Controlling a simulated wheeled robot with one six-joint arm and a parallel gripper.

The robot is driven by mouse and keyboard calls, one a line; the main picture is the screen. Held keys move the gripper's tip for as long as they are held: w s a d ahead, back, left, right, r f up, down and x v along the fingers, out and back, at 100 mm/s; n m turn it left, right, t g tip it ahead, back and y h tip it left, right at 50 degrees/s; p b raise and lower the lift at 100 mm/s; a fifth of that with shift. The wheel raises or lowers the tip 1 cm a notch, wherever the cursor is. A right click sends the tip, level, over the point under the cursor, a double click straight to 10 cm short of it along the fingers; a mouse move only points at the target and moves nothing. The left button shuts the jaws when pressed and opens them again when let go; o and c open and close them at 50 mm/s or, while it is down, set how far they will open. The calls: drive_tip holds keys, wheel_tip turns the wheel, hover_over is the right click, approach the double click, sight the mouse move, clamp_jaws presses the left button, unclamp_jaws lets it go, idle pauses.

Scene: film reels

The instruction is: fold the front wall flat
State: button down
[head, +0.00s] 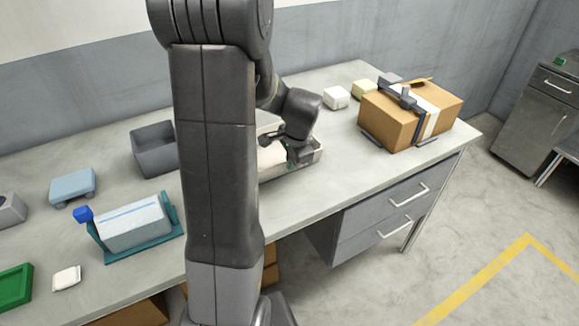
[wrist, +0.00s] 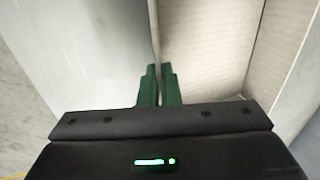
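A shallow cream box (head: 272,160) with low walls stands on the bench behind my arm, partly hidden by it. My gripper (head: 297,155) is low at the right part of this box. In the wrist view, its two green fingers (wrist: 159,72) point down close together, with a narrow gap between the tips. A pale grey upright wall (wrist: 85,45) fills the left of that view, and a beige inner surface (wrist: 208,45) lies to the right. The fingers meet the thin edge between them. I cannot tell whether they pinch that edge or only stand around it.
A strapped cardboard box (head: 388,126) stands at the bench's right end, with small pale blocks (head: 335,97) beside it. Left of my arm are a grey open bin (head: 153,150), a blue-grey box in a teal holder (head: 132,228) and a green tray (head: 14,287).

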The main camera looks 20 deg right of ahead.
sight(297, 185)
drive_tip(key=t+b, duration=0.1)
drive_tip(key=b, duration=0.1)
drive_tip(key=s+f+t+b, duration=0.1)
drive_tip(key=b, duration=0.1)
drive_tip(key=t+b, duration=0.1)
drive_tip(key=b, duration=0.1)
drive_tip(key=shift+s+d+f+b, duration=0.1)
drive_tip(key=shift+s+f+b, duration=0.1)
drive_tip(key=shift+s+b, duration=0.15)
drive_tip(key=t+b, duration=0.1)
drive_tip(key=b, duration=0.3)
drive_tip(key=s+f+t+b, duration=0.1)
drive_tip(key=t+b, duration=0.1)
drive_tip(key=b, duration=0.2)
drive_tip(key=t+b, duration=0.1)
drive_tip(key=b, duration=0.2)
drive_tip(key=t+b, duration=0.1)
drive_tip(key=b, duration=0.2)
drive_tip(key=shift+s+f+y+b, duration=0.25)
drive_tip(key=shift+s+y+b, duration=0.05)
drive_tip(key=shift+s+b, duration=0.1)
drive_tip(key=shift+t+b, duration=0.5)
drive_tip(key=shift+b, duration=0.2)
drive_tip(key=shift+s+r+t+b, duration=0.1)
drive_tip(key=shift+t+b, duration=0.2)
drive_tip(key=shift+b, duration=0.25)
drive_tip(key=c, duration=1.6)
unclamp_jaws()
drive_tip(key=shift+c, duration=0.2)
